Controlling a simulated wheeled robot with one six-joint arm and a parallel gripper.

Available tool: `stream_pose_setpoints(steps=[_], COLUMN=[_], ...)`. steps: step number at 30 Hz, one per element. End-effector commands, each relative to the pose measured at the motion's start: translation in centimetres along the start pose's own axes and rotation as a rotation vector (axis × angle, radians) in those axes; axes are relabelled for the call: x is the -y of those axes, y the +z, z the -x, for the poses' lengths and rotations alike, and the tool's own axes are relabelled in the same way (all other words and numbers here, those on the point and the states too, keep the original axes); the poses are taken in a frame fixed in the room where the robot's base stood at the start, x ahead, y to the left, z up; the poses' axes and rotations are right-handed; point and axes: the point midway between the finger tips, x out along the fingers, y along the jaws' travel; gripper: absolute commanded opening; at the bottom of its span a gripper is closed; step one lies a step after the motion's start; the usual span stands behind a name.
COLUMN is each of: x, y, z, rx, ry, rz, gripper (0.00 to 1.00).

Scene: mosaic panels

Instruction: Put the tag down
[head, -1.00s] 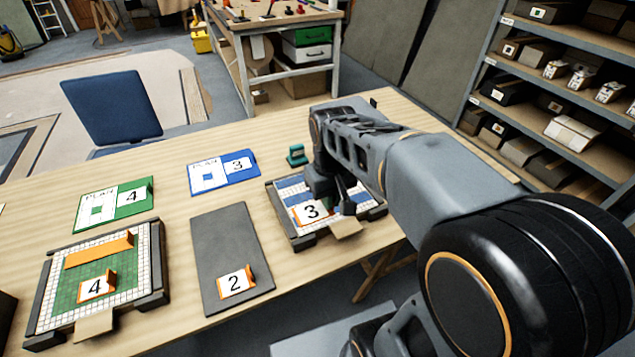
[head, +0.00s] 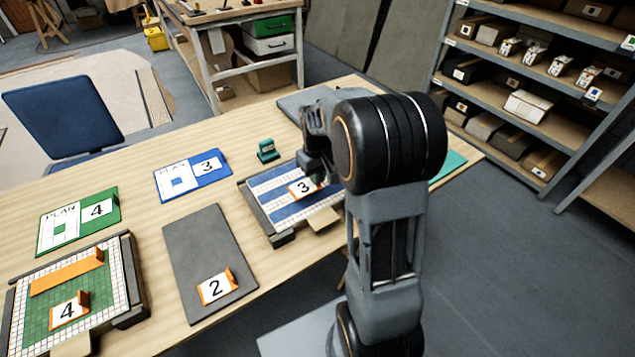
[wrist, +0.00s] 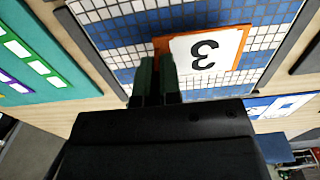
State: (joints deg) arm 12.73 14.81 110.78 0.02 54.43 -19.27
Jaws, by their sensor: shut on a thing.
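The tag (head: 302,188) is a white card with a black 3 and an orange border. My gripper (head: 320,178) is shut on it, over the blue-and-white mosaic panel (head: 288,214). In the wrist view my gripper's dark green fingers (wrist: 157,75) meet the tag (wrist: 198,52) at one end, and the 3 appears upside down. The panel's tiles (wrist: 115,35) lie behind the tag. I cannot tell whether the tag touches the panel. My arm hides the panel's right part in the head view.
A blue plan card 3 (head: 178,183) and a green stamp-like block (head: 268,151) stand beyond the panel. A grey board (head: 205,250) with tag 2 (head: 216,287) and a green mosaic panel (head: 110,295) with tag 4 (head: 69,310) lie to the left. Bare wood separates them.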

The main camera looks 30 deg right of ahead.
Motion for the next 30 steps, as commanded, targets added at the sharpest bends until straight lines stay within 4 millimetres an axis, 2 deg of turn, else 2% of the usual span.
stream_pose_setpoints(steps=[4, 11, 24, 25, 30], x=[-0.5, -0.4, -0.4, -0.4, -0.4], y=[-0.4, -0.3, -0.4, -0.4, -0.4], z=[-0.8, -3.5, -4.2, -4.2, -4.1], rx=[0.001, 0.001, 0.000, -0.001, 0.000], ry=[0.000, 0.000, 0.000, 0.000, 0.000], rz=[-0.001, 0.000, 0.000, 0.000, 0.000], gripper=[0.00, 0.00, 0.00, 0.06, 0.22])
